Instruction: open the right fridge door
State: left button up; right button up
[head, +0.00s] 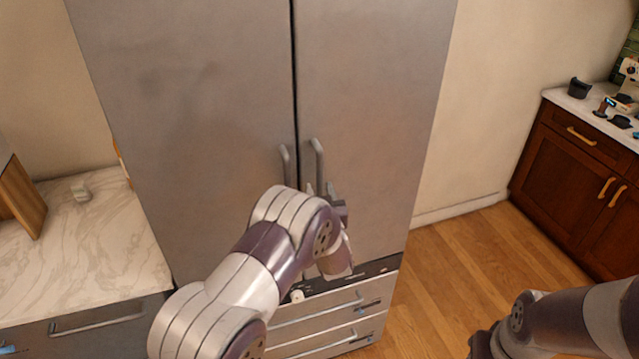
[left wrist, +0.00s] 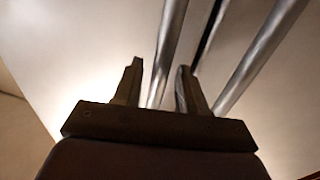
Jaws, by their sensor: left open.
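The right fridge door (head: 370,110) is a grey metal panel, shut flush beside the left door (head: 200,110). Its vertical bar handle (head: 318,160) stands near the centre seam, beside the left door's handle (head: 286,165). My left gripper (head: 326,192) is open at the lower part of the right handle. In the left wrist view, a handle bar (left wrist: 168,50) shows between the spread fingers (left wrist: 158,85), with a gap to the left finger. Whether it touches the right finger is unclear. My right arm's dark end (head: 484,345) is low at the right; its fingers are not clear.
Fridge drawers (head: 320,325) lie below the doors. A marble counter (head: 90,240) stands at the left. A brown cabinet (head: 570,185) with small items on top stands at the far right. The wooden floor (head: 450,270) right of the fridge is clear.

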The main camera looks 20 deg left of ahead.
pick_arm(q)
jog(key=shift+w+a+r, duration=0.1)
jog(key=shift+w+a, duration=0.05)
jog(key=shift+w, duration=0.4)
grip_shut()
jog(key=shift+s+f, duration=0.1)
jog(key=shift+f, duration=0.1)
